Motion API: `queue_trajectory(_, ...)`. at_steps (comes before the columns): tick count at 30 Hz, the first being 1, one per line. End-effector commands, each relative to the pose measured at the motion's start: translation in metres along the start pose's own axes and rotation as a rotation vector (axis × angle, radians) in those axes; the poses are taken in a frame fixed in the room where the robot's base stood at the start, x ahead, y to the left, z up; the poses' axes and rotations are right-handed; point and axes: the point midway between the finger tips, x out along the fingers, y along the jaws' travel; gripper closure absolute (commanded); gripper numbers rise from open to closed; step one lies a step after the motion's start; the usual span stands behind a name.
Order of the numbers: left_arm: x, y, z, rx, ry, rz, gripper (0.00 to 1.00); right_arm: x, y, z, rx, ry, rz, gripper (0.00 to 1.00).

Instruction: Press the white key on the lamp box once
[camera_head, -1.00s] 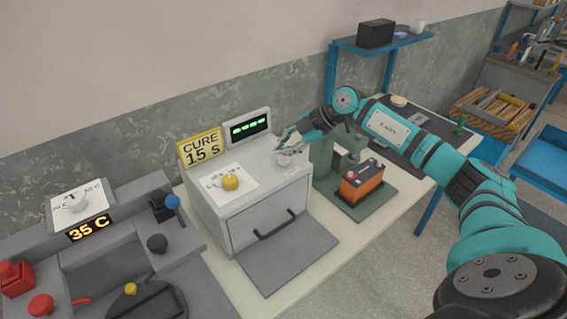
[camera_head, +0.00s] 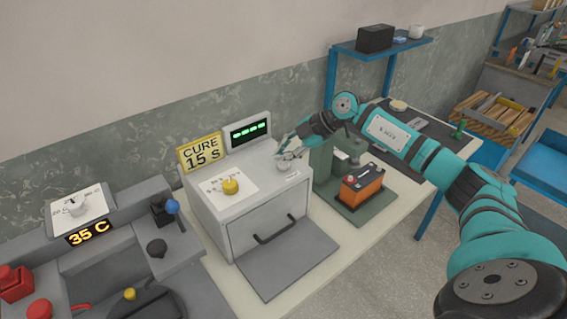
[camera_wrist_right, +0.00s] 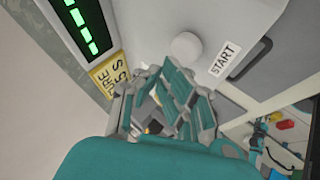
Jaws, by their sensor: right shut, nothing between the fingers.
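The lamp box (camera_head: 264,222) is a light grey cabinet on the bench, with a yellow knob (camera_head: 231,186) on top. Its white key (camera_wrist_right: 187,46) is a round button beside the START label (camera_wrist_right: 224,59) in the right wrist view. In the head view, the key (camera_head: 284,166) is largely hidden by the fingers. My right gripper (camera_head: 284,154) is shut and empty, low over the box top by the key. In the wrist view, its fingertips (camera_wrist_right: 165,75) are close to the key; I cannot tell whether they touch it. My left gripper is out of view.
A lit green display (camera_head: 249,130) and a yellow CURE 15 S sign (camera_head: 201,152) stand at the box's back edge. An orange battery (camera_head: 361,190) sits on a green fixture to the right. A grey station showing 35 C (camera_head: 89,232) is at left.

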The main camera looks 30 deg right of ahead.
Motion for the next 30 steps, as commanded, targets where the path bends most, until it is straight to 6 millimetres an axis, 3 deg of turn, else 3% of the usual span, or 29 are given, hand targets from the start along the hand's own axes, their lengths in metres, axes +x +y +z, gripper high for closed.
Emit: queue_trajectory(30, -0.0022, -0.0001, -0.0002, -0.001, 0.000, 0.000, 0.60, 0.0060, -0.0045, 0.0043, 0.000, 0.000, 0.000, 1.00)
